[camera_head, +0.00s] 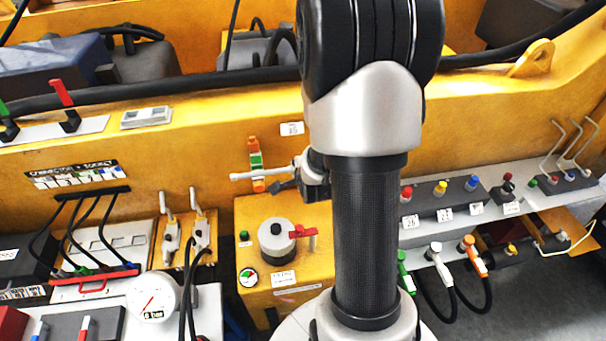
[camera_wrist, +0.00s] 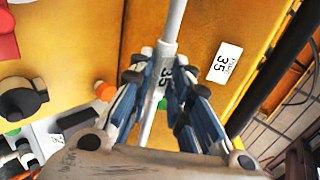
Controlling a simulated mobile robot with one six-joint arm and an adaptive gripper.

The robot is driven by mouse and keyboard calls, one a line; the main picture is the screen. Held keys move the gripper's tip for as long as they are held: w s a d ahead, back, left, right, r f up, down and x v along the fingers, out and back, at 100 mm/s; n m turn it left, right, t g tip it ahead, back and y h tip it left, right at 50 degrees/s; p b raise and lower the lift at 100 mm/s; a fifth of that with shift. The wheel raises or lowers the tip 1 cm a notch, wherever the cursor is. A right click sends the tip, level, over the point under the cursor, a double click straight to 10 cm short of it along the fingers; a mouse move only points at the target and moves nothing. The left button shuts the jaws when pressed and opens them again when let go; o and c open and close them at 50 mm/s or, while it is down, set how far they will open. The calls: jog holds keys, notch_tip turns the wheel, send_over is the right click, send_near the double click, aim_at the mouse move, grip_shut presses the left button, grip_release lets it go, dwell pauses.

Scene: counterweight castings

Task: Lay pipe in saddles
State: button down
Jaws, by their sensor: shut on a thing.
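A thin pale grey pipe labelled 35 (camera_wrist: 171,25) runs up through the wrist view between the fingers of my gripper (camera_wrist: 163,80). My gripper is shut on it around the label. In the head view the pipe (camera_head: 250,175) sticks out to the left of my gripper (camera_head: 301,180), in front of the yellow wall. It crosses an upright orange and green piece (camera_head: 257,158); I cannot tell whether they touch. I cannot make out any saddles clearly.
Below the pipe is a yellow box (camera_head: 300,215) with a round knob and red lever (camera_head: 300,231). A white gauge (camera_head: 153,297) and cables stand at the lower left. A shelf with coloured buttons (camera_head: 440,190) is at the right. My arm hides the middle.

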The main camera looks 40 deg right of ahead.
jog(key=w+d+f+b, duration=0.2)
jog(key=w+d+b, duration=0.1)
jog(key=w, duration=0.4)
jog(key=shift+d+f, duration=0.4)
jog(key=shift+d, duration=0.2)
jog(key=c, duration=1.4)
grip_release()
jog(key=v, duration=1.2)
